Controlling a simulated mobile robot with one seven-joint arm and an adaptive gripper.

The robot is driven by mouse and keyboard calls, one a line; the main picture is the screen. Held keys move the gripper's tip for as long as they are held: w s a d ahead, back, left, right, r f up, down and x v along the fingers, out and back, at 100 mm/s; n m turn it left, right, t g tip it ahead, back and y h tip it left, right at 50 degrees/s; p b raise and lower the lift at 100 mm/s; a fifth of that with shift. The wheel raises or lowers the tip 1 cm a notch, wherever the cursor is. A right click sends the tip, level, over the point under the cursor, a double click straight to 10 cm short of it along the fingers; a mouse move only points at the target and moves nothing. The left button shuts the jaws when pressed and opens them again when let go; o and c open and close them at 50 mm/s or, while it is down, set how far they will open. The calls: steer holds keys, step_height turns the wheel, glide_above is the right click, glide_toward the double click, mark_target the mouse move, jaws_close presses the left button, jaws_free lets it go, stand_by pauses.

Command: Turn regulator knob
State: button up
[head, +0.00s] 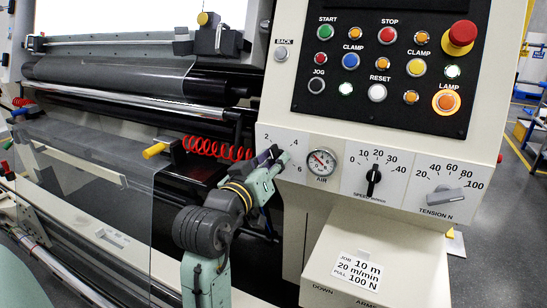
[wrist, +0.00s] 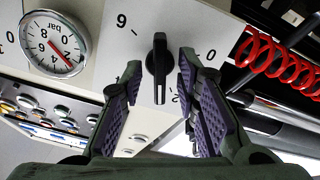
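The regulator knob (wrist: 159,65) is black with a narrow raised bar, which stands upright in the wrist view. It sits on a white panel with a printed scale. My gripper (wrist: 159,76) is open, with one purple-padded finger on each side of the knob. Gaps show between the pads and the bar, so I see no grip on it. In the head view my gripper (head: 275,160) reaches the scale left of the round AIR gauge (head: 321,162) and hides most of the knob. The gauge also shows in the wrist view (wrist: 55,44), with a red needle.
Right of the gauge are a black speed knob (head: 374,180) and a grey tension knob (head: 447,195). A button panel (head: 390,65) with a red mushroom button (head: 461,36) is above. A red coiled hose (head: 215,149) and a clear guard (head: 90,180) lie to the left.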

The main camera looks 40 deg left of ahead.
steer(key=shift+w, duration=0.25)
jaws_close()
stand_by(0.4)
